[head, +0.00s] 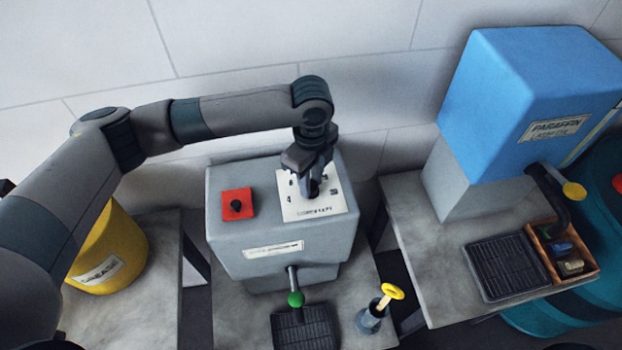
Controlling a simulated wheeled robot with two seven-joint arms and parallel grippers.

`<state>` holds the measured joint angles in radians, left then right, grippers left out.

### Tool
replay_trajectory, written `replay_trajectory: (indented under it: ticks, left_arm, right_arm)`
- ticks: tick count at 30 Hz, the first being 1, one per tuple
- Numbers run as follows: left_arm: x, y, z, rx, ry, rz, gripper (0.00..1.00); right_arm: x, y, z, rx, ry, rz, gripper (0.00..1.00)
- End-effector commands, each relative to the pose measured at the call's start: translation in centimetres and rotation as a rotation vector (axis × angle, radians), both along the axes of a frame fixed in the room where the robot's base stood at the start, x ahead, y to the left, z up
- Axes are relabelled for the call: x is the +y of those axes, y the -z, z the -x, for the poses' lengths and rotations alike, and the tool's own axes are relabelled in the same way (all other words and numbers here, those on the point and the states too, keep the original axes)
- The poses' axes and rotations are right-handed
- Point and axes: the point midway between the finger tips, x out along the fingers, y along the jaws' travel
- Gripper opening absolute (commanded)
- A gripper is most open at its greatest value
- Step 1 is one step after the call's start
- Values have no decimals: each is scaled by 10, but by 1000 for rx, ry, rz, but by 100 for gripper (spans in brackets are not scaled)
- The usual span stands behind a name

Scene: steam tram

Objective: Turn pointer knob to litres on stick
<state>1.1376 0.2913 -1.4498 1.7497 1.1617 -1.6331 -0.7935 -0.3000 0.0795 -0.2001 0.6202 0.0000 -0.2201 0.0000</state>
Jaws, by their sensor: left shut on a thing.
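My left gripper (314,188) reaches down from above onto the white dial plate (325,207) on top of the grey dispenser box (228,240). It is shut on the dark pointer knob (315,187) at the middle of the plate. The gripper hides most of the knob, so I cannot tell which mark it points at. Printed figures, one of them a 4, and a line of lettering show around the gripper; the lettering is too small to read surely. My right gripper is not in view.
Beside the plate is a red square (238,203) with a black knob. A green-tipped lever (296,299) stands at the box front above a black grate (304,328). A yellow-handled pump (371,319) stands nearby. A blue paraffin tank (510,95) is right, a yellow grease bucket (112,250) left.

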Motion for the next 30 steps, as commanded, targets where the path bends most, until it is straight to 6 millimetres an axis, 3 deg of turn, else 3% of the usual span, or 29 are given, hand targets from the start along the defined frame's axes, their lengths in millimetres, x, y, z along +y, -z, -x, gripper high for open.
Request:
replay_trajectory:
  ticks: [12, 26, 27, 28, 30]
  left_arm:
    - [0, -2, -2, -4, 194, 2, 4]
    - [0, -2, -2, -4, 208, 2, 4]
    - [0, -2, -2, -4, 207, 2, 36]
    - [0, -2, -2, -4, 207, 2, 43]
    - [0, -2, -1, -4, 207, 2, 45]
  right_arm:
    - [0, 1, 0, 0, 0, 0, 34]
    - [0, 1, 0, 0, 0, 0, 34]
    - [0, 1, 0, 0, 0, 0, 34]
    - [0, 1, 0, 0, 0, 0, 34]
    - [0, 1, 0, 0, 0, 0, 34]
